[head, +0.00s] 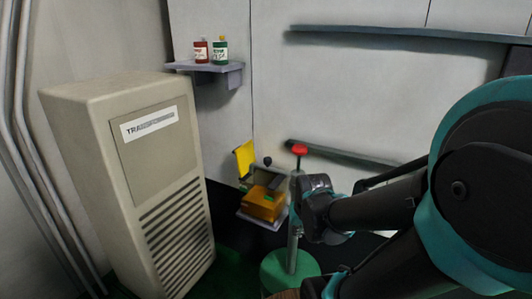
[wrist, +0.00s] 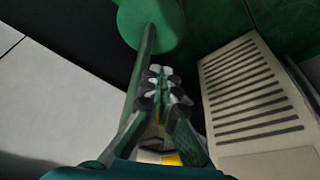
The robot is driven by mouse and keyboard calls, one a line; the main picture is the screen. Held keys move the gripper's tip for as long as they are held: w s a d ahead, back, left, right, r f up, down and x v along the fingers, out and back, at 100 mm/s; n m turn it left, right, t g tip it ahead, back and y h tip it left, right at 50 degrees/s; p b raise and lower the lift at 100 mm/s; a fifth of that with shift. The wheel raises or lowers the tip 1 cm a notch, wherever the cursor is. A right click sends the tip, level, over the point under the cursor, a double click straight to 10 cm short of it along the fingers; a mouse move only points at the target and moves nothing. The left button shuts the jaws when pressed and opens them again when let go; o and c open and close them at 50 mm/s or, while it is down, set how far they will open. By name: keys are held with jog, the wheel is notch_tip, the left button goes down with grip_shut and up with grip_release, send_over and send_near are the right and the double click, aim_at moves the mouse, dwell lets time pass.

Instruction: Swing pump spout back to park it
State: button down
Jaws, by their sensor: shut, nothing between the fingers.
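The pump stands right of centre in the head view. It has a green round base (head: 290,272), a slim grey-green post (head: 293,243) and a red knob (head: 299,150) on top. My arm's end overlaps the post's upper part, and I cannot make out the spout for certain. In the wrist view the green base (wrist: 150,20) is at the top and the post (wrist: 142,75) runs down just left of my gripper (wrist: 160,72). My gripper is shut and empty, its fingers close beside the post. I cannot tell whether they touch it.
A beige cabinet (head: 125,165) with a vent grille stands on the left; its grille side (wrist: 245,85) is right of my gripper in the wrist view. A wall shelf (head: 207,67) holds two bottles.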

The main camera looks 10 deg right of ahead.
jog(key=w+a+r+m, duration=0.2)
jog(key=w+r, duration=0.9)
jog(key=w, duration=0.3)
jog(key=w+a+r+m+h, duration=0.1)
jog(key=w+a+r+m, duration=0.2)
jog(key=w+r, duration=0.9)
jog(key=w, duration=0.3)
jog(key=shift+w+g+h, duration=0.15)
jog(key=shift+g+h, duration=0.15)
jog(key=shift+g, duration=0.1)
send_over(275, 172)
jog(key=w+a, duration=0.2)
jog(key=w, duration=0.3)
notch_tip(275, 172, down, 9)
jog(key=shift+d+f, duration=0.15)
jog(key=shift+d, duration=0.05)
